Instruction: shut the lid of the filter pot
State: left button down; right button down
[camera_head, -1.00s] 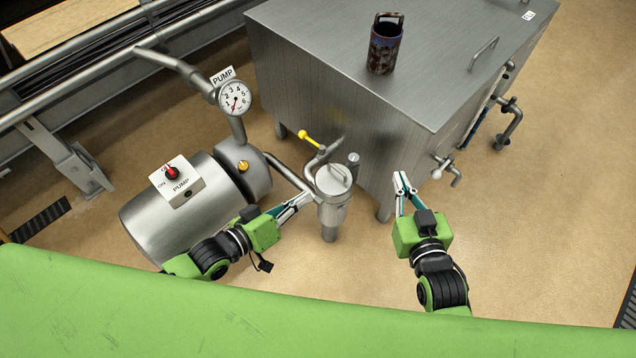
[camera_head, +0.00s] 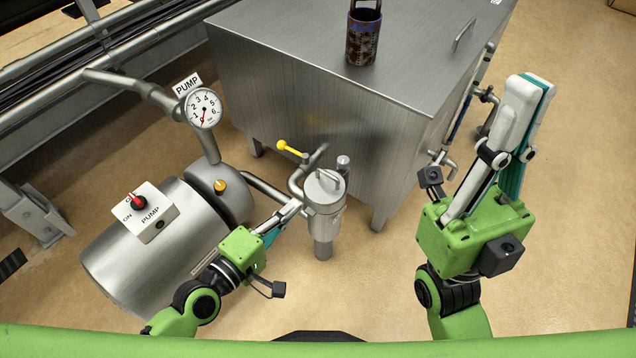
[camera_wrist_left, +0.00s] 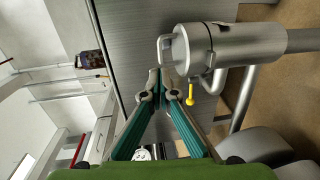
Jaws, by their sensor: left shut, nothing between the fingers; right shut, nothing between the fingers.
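The steel filter pot (camera_head: 325,222) stands upright on its pipe in front of the tank. Its round lid (camera_head: 322,188), with a bar handle on top, lies over the pot's mouth; I see no clear gap under it. The left wrist view shows the pot (camera_wrist_left: 240,45) on its side, with the lid (camera_wrist_left: 177,50) at its left end. My left gripper (camera_head: 295,205) is shut and empty, its tips just left of the pot near the lid's rim; I cannot tell whether they touch. My right gripper (camera_head: 530,88) is shut and empty, raised well right of the pot.
The pump (camera_head: 155,245) with its switch box (camera_head: 145,212) and gauge (camera_head: 203,108) stands left of the pot. A yellow-handled valve (camera_head: 290,148) is just behind the pot. The large steel tank (camera_head: 330,110) rises behind, with a dark canister (camera_head: 362,38) on top. Floor to the right is clear.

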aim_at(326, 175)
pick_arm(q)
jog(key=b+x, duration=0.1)
jog(key=x, duration=0.9)
jog(key=shift+f+b, duration=0.1)
jog(key=shift+b, duration=0.3)
jog(key=shift+w+d+f, duration=0.15)
jog(key=shift+w+d, duration=0.15)
jog(key=shift+w, duration=0.35)
jog(key=shift+r, duration=0.2)
